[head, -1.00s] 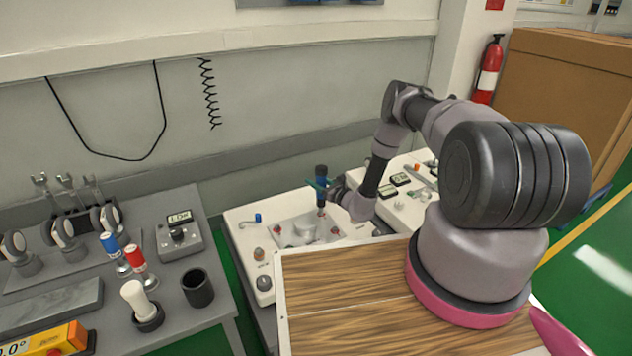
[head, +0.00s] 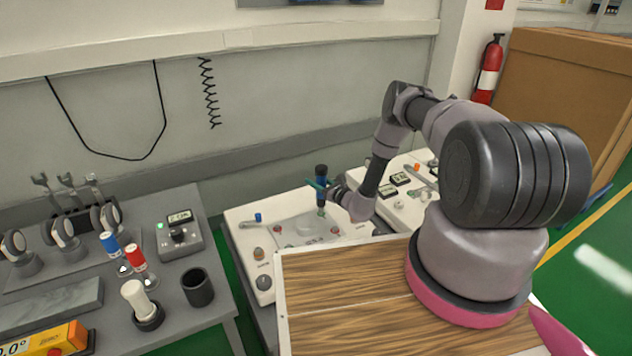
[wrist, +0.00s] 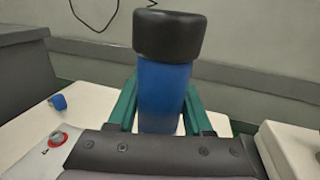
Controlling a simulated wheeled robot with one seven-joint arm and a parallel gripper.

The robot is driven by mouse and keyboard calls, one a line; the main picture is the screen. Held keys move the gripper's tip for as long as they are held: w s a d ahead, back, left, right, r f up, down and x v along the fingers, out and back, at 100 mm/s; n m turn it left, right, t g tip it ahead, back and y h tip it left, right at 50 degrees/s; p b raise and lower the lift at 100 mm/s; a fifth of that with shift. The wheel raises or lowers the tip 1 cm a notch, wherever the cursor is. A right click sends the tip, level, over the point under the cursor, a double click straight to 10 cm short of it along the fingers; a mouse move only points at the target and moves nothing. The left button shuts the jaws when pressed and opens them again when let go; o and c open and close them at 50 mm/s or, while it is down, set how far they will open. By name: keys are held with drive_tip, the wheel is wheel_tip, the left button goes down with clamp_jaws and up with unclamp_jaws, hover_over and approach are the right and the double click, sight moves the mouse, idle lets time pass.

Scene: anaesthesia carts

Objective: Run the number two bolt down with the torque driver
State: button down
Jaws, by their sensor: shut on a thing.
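My gripper (head: 320,185) is shut on the torque driver (head: 321,174), which has a blue body and a black cap. The driver stands upright with its tip down at the white cart top (head: 240,222). In the wrist view the driver (wrist: 165,95) sits between my teal fingers (wrist: 160,112). A green spot (head: 321,212) shows at the driver's tip. The bolt under the tip is hidden, and I cannot read its number. Reddish bolt spots show at the left (head: 278,230) and right (head: 335,230) of the recessed area. One red spot (wrist: 57,139) shows in the wrist view.
A grey box with a display (head: 179,233) stands on the left bench, its green light lit. A black cup (head: 197,287), a white-handled tool (head: 140,303) and red and blue drivers are nearby. A wooden top (head: 345,295) lies in front of the cart.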

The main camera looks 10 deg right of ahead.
drive_tip(key=shift+r, duration=2.95)
